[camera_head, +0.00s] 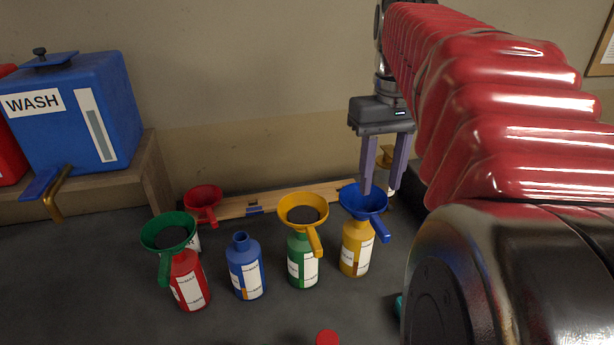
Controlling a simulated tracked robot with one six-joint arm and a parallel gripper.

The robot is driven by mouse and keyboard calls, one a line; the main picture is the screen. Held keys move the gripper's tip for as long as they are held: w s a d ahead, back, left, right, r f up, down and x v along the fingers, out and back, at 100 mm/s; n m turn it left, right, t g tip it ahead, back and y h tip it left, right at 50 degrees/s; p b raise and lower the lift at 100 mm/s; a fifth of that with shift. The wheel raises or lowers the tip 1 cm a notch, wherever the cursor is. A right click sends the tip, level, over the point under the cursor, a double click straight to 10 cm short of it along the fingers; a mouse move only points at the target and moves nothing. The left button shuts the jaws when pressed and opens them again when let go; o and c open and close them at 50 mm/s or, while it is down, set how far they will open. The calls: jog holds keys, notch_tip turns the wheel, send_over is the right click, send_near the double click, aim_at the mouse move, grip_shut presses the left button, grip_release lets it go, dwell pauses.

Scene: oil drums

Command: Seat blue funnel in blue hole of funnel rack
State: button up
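The blue funnel (376,208) sits in the mouth of the yellow bottle (355,251), its handle toward the front right. My gripper (381,190) points down at the funnel with its two fingers apart. The left fingertip overlaps the funnel's bowl in the picture, and the right one is by its right rim; I cannot tell whether they touch it. The wooden funnel rack (289,201) lies low along the wall, with a blue-marked spot (254,208). A red funnel (202,198) is at its left end. The rack's right part is partly hidden by the funnels and gripper.
A green funnel (168,233) sits on the red bottle (189,282), and a yellow funnel (301,203) on the green bottle (301,265). The blue bottle (244,270) is open. A blue WASH tank (92,113) stands at left. My red-sleeved arm hides the right side.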

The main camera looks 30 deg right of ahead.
aim_at(375, 215)
notch_tip(375, 215, down, 10)
jog(key=shift+f, duration=0.1)
dwell(0.4)
jog(key=shift+c, duration=0.5)
grip_shut()
jog(key=shift+r, duration=1.2)
dwell(0.6)
jog(key=shift+r, duration=0.35)
jog(key=shift+r, duration=0.35)
jog(key=shift+r, duration=0.3)
